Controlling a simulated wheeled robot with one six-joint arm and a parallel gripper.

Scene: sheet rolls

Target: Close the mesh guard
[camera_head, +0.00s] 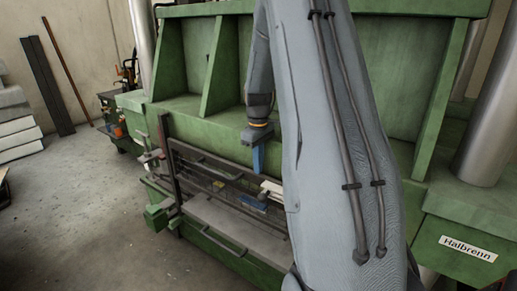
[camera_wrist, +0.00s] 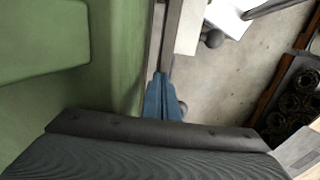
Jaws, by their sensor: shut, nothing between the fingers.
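The mesh guard (camera_head: 205,181) is a dark-framed panel low on the front of the green machine in the head view. Its top bar runs down to the right and passes behind my arm. Whether it stands open or closed I cannot tell. My gripper (camera_head: 257,168) points down near the guard's upper right part, its blue fingers together and empty. In the wrist view the blue fingers (camera_wrist: 160,82) are together at the end of a grey bar (camera_wrist: 172,40). Whether they touch it is unclear. My arm hides the guard's right end.
The green machine (camera_head: 190,104) fills the middle, with a grey shelf (camera_head: 225,222) and a handle (camera_head: 222,243) below the guard. A blue object (camera_head: 253,203) lies behind the mesh. Dark planks (camera_head: 46,85) lean on the wall. The floor (camera_head: 75,215) at left is clear.

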